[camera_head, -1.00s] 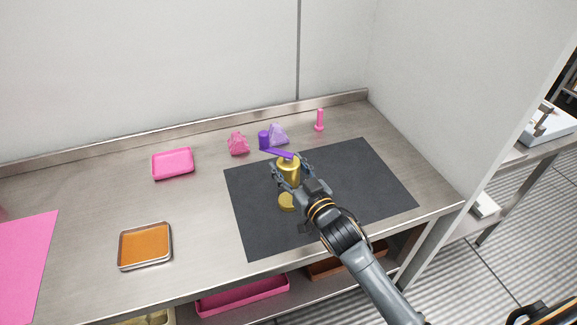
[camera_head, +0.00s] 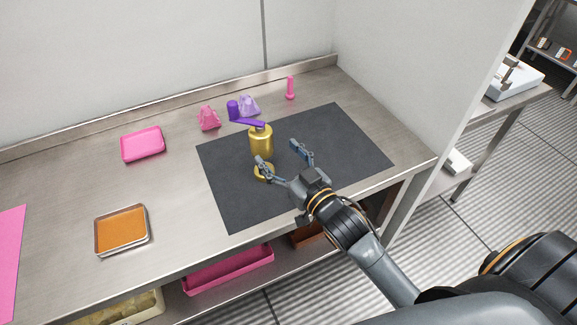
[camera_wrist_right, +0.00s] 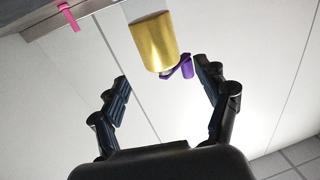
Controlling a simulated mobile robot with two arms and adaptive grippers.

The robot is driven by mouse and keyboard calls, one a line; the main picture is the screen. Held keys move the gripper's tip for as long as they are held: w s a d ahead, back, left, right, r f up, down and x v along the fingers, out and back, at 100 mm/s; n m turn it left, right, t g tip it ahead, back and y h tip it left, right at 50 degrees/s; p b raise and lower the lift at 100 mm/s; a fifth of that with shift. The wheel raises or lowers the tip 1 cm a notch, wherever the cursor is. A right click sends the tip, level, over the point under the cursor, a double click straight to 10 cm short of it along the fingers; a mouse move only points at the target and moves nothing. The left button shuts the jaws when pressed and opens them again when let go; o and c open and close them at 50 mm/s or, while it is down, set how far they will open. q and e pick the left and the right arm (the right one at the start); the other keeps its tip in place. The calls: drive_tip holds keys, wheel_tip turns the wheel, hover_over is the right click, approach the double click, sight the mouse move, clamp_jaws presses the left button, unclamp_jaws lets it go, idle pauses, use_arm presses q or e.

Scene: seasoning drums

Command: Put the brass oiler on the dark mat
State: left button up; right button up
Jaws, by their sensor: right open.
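The brass oiler (camera_head: 261,143), a gold cylinder with a purple spout on top, appears upright over the dark mat (camera_head: 335,140); its exact contact with the mat is hard to tell. In the right wrist view the oiler (camera_wrist_right: 155,42) shows at the top, beyond the fingertips. My right gripper (camera_head: 278,152) is open and empty, its fingers apart on the near side of the oiler. The right gripper's spread fingers also show in the wrist view (camera_wrist_right: 162,75). My left gripper is not in view.
Behind the mat are a purple cylinder (camera_head: 233,110), a lilac piece (camera_head: 249,105), a pink piece (camera_head: 208,119) and a pink upright peg (camera_head: 290,88). A pink tray (camera_head: 143,145) and an orange-filled tray (camera_head: 121,230) stand left. The mat's right part is clear.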

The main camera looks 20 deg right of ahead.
drive_tip(key=shift+s+d, duration=0.2)
drive_tip(key=shift+s, duration=0.8)
drive_tip(key=shift+s+d, duration=0.15)
drive_tip(key=shift+s, duration=0.85)
drive_tip(key=shift+f, duration=0.1)
